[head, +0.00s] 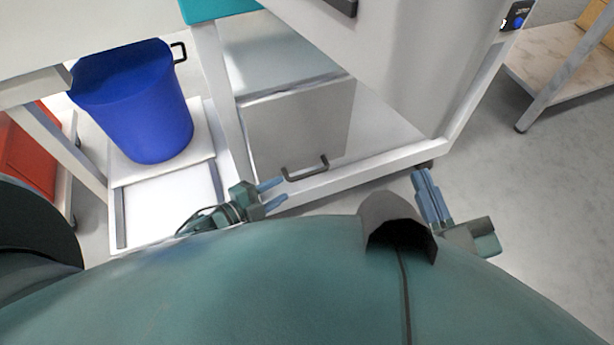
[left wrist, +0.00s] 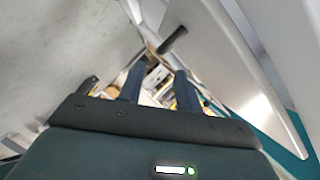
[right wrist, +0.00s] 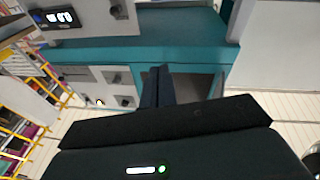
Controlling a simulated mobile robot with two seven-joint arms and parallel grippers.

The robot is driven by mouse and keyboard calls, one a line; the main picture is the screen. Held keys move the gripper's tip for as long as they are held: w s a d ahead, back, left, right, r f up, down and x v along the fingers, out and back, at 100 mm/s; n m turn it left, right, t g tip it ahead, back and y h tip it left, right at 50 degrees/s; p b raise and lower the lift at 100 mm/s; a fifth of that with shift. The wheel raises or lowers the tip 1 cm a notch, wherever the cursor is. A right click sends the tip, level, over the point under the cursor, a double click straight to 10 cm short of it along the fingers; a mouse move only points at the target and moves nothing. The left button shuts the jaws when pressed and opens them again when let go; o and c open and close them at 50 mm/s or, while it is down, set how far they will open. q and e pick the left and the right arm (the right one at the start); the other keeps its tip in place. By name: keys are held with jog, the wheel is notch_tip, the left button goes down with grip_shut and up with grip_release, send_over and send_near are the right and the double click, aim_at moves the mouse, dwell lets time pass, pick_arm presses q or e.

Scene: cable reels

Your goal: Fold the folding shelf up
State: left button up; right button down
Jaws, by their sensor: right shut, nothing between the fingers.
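A grey panel (head: 300,125) with a dark bar handle (head: 306,168) on its near edge sits within a white-framed unit in the head view. It may be the folding shelf, but I cannot tell for sure. My left gripper (head: 274,194) is open and empty, just left of and nearer than the handle. In the left wrist view a dark bar (left wrist: 172,40) shows beyond the open fingers (left wrist: 160,88). My right gripper (head: 425,183) is shut and empty, right of the handle by the unit's corner. Its closed fingers also show in the right wrist view (right wrist: 157,86).
A blue bin (head: 135,105) stands on a white platform (head: 165,205) at the left. A red container (head: 28,150) is at the far left. A marble-topped bench (head: 560,70) stands at the right. Grey floor (head: 520,190) is open at the right.

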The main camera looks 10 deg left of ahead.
pick_arm(q)
jog(key=b+x, duration=0.2)
jog(key=x, duration=0.6)
jog(key=shift+f+b, duration=0.15)
jog(key=shift+b, duration=0.2)
jog(key=shift+w+d, duration=0.45)
jog(key=shift+w, duration=0.1)
pick_arm(e)
jog(key=shift+a+f+m+y, duration=0.15)
jog(key=shift+a+m+y, duration=0.15)
jog(key=shift+m+y, duration=0.1)
pick_arm(q)
jog(key=shift+c, duration=0.2)
grip_shut()
